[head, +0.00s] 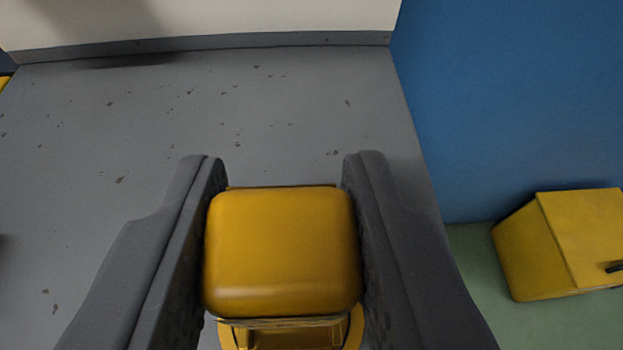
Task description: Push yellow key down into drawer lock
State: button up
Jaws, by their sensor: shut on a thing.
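A yellow key with a rounded, block-like head (282,255) is in the lower middle of the head view. My gripper (283,180) is shut on it, with one dark grey finger against its left side and the other against its right side. Below the key head, part of a yellow round fitting (355,330) shows at the bottom edge. It may be the lock, but the key head hides most of it. I cannot tell how deep the key sits.
A grey, chipped flat surface (150,150) spreads around the gripper, with a pale wall (250,15) behind it. A blue panel (510,100) stands at the right. A yellow box (570,240) with a dark handle rests on green floor (475,245) at the lower right.

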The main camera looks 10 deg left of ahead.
aim_at(276, 328)
jog(key=shift+a+f+b, duration=0.2)
jog(key=shift+f+b, duration=0.25)
jog(key=shift+f, duration=1.3)
jog(key=shift+f+b, duration=0.4)
jog(key=shift+f, duration=0.55)
jog(key=shift+f, duration=0.1)
jog(key=shift+f+b, duration=1)
jog(key=shift+f, duration=0.4)
dwell(0.8)
dwell(0.3)
